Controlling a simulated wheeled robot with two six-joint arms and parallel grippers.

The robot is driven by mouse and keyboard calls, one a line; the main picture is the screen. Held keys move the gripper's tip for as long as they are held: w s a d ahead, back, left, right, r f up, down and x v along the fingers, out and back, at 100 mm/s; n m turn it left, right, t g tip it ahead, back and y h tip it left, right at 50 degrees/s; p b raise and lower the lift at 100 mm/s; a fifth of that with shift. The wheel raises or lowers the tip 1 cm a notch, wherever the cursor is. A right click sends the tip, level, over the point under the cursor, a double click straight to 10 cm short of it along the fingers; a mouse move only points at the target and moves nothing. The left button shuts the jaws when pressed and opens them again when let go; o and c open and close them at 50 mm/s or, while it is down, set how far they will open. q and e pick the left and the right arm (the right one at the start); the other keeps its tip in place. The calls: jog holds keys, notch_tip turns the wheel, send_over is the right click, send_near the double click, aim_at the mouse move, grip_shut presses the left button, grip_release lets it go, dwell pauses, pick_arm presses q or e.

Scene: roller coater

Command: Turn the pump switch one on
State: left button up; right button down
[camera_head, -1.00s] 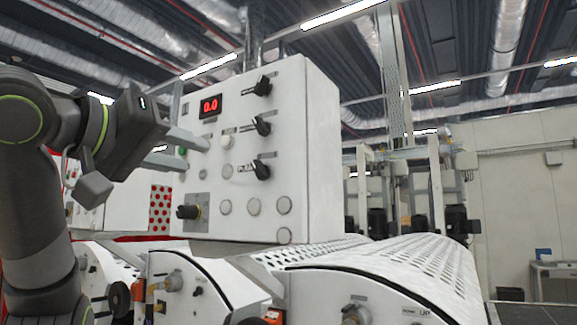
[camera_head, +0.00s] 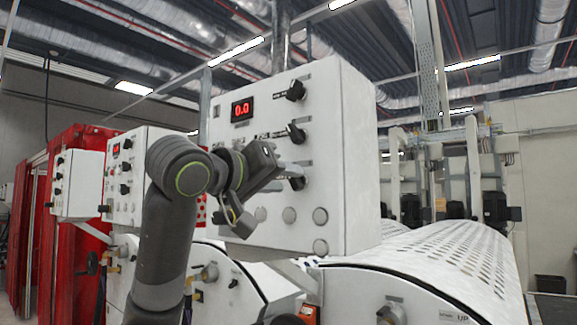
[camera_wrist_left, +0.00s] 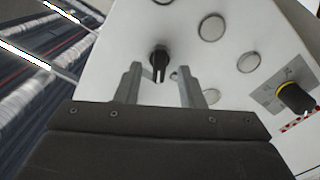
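A white control panel (camera_head: 345,165) carries a column of black rotary switches: a top one (camera_head: 296,90), a middle one (camera_head: 296,132) and a lowest one (camera_head: 298,183). Their labels are too small to read now, so I cannot tell by text which is pump switch one. I see no clear contact. My right gripper is not in view.
A red display (camera_head: 242,109) reads 0.0 on the panel. Round buttons (camera_head: 289,215) sit below the switches. A yellow-collared selector (camera_wrist_left: 295,97) is at the right of the wrist view. A perforated white roller cover (camera_head: 460,260) lies below right. Another panel (camera_head: 125,180) stands at left.

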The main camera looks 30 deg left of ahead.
pick_arm(q)
jog(key=shift+w+d, duration=0.15)
jog(key=shift+w, duration=1)
grip_shut()
